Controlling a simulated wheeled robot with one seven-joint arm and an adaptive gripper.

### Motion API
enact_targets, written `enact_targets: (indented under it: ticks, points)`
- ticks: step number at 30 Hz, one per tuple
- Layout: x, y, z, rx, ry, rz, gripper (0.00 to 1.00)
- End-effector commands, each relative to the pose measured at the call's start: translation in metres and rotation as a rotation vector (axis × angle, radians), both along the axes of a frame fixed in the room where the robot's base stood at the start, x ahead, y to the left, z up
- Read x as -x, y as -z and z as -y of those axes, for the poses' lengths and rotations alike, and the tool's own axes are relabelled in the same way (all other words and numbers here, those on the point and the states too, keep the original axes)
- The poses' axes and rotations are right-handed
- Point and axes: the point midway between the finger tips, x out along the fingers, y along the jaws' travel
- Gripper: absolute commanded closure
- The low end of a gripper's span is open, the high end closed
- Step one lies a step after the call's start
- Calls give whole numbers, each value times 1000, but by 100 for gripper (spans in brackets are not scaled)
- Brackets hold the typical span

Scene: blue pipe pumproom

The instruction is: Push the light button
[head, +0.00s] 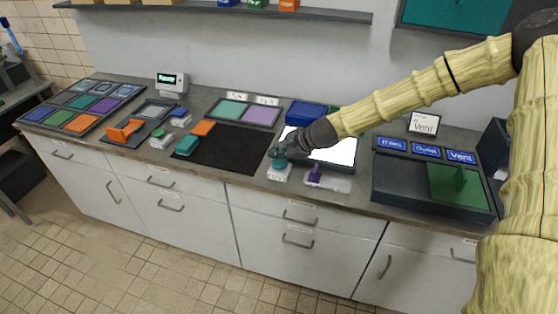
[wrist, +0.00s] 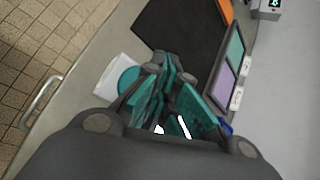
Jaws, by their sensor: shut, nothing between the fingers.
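My gripper (head: 278,153) is shut and empty, pointing down over the front part of the counter. A teal round button on a white base (head: 279,174) is just below its fingertips; I cannot tell whether they touch. In the wrist view the teal button (wrist: 128,79) lies beside the shut teal fingers (wrist: 163,62), partly hidden by them. Other small button-like units are a green-topped one (head: 159,134), a blue-topped one (head: 180,113) and a purple one (head: 315,174). Which of them is the light button is not marked legibly.
A black mat (head: 232,150) lies left of my gripper, and a bright white panel (head: 340,153) behind and right. Trays with coloured tiles (head: 85,102) and a dark tray with a green piece (head: 405,184) fill the counter ends. A shelf (head: 330,15) runs above.

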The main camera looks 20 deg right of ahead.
Motion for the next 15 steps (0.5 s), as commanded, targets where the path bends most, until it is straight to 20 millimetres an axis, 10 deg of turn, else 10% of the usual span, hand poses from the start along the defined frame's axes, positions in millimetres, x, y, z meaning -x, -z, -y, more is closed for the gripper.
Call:
enact_targets:
  ticks: [15]
  points:
    - [0, -43, 0, 0, 1, 1, 100]
